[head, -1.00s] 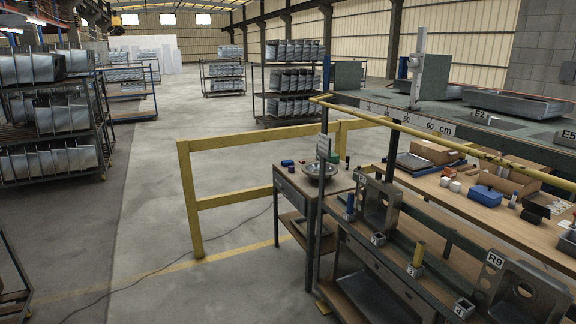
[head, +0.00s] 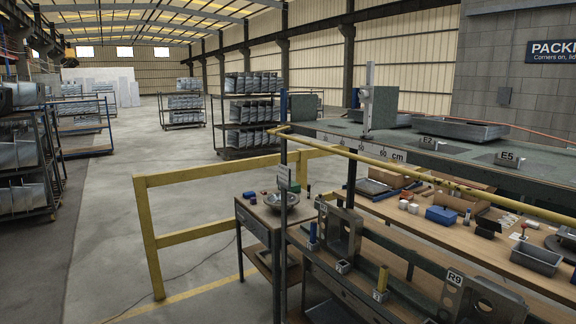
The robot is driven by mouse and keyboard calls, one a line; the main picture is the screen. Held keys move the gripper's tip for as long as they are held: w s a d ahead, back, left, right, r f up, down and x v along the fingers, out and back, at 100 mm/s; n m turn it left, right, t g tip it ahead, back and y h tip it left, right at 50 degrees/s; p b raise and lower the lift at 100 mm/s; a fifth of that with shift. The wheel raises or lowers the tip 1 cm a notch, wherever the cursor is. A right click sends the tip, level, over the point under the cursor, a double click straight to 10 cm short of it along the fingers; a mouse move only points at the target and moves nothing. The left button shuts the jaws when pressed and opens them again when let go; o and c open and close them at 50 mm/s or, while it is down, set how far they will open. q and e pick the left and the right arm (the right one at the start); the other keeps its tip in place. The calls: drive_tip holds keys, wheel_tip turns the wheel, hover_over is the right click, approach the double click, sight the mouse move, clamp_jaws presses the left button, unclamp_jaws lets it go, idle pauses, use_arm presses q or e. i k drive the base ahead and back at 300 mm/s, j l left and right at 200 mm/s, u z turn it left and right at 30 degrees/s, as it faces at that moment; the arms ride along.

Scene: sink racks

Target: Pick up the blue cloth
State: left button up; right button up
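No blue cloth can be made out for certain. A small blue item (head: 249,195) lies on the small side table (head: 258,222), left of a metal bowl (head: 282,202); it is too small to tell whether it is cloth. A blue box-shaped thing (head: 441,215) sits on the wooden workbench (head: 400,238) at the right. Neither of my grippers shows in the head view.
A yellow guard rail (head: 200,232) stands left of the side table. Metal fixtures, one marked R9 (head: 478,300), line the bench's near side. A grey bin (head: 537,260) sits at the right. Loaded racks (head: 250,125) stand behind. The floor at left is open.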

sight(247, 196)
drive_tip(key=i+j+u, duration=0.35)
drive_tip(key=i, duration=0.25)
drive_tip(key=i+u, duration=0.35)
drive_tip(key=i, duration=0.2)
drive_tip(key=i+u, duration=0.1)
drive_tip(key=i, duration=1.65)
